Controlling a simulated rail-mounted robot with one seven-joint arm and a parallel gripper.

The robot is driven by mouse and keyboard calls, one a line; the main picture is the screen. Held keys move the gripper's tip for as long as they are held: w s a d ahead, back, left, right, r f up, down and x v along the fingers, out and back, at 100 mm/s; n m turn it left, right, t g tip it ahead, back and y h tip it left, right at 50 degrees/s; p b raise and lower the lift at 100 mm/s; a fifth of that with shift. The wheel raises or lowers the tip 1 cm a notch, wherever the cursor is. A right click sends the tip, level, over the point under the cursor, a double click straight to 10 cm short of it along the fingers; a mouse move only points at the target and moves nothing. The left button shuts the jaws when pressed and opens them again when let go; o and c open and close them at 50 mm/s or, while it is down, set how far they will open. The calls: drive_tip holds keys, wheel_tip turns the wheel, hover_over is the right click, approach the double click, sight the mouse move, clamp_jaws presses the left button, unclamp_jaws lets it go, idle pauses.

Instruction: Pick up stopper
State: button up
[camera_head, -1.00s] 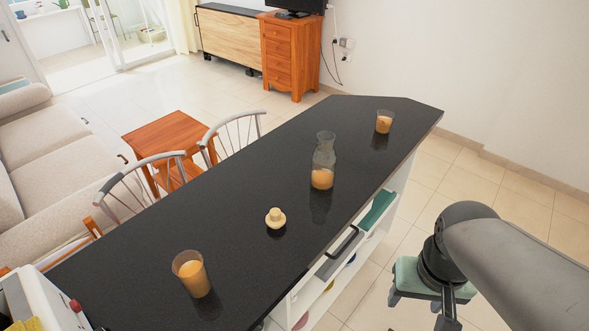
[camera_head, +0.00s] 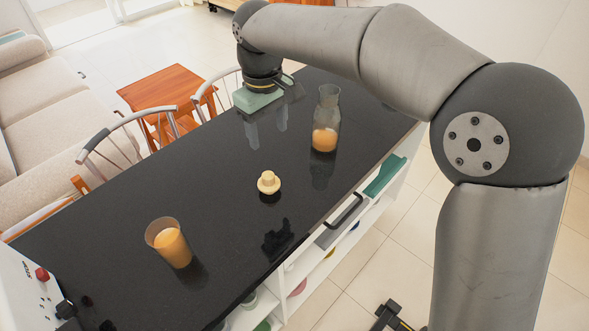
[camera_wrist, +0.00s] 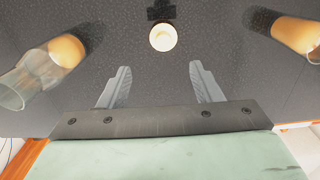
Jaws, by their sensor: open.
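The stopper (camera_head: 268,183), small, cream-coloured and round-topped, stands on the black counter (camera_head: 120,205) between the carafe and the near glass. In the wrist view the stopper (camera_wrist: 163,37) shows from above, past the fingertips and roughly centred between them. My gripper (camera_head: 266,122) is over the counter, beyond the stopper and left of the carafe in the head view. In the wrist view its two grey fingers (camera_wrist: 160,68) are spread apart with nothing between them. It is apart from the stopper.
A glass carafe (camera_head: 325,135) with orange juice stands right of my gripper; it shows at left in the wrist view (camera_wrist: 40,75). A glass of juice (camera_head: 170,243) stands nearer, left of the stopper. Two chairs (camera_head: 130,150) line the counter's far side. Counter around the stopper is clear.

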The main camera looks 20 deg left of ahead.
sight(268, 175)
drive_tip(key=f, duration=0.5)
drive_tip(key=f+p, duration=0.1)
drive_tip(key=f, duration=0.5)
drive_tip(key=a+f, duration=0.1)
drive_tip(key=f, duration=0.5)
drive_tip(key=shift+f+p, duration=0.2)
drive_tip(key=shift+p, duration=0.15)
drive_tip(key=c, duration=0.6)
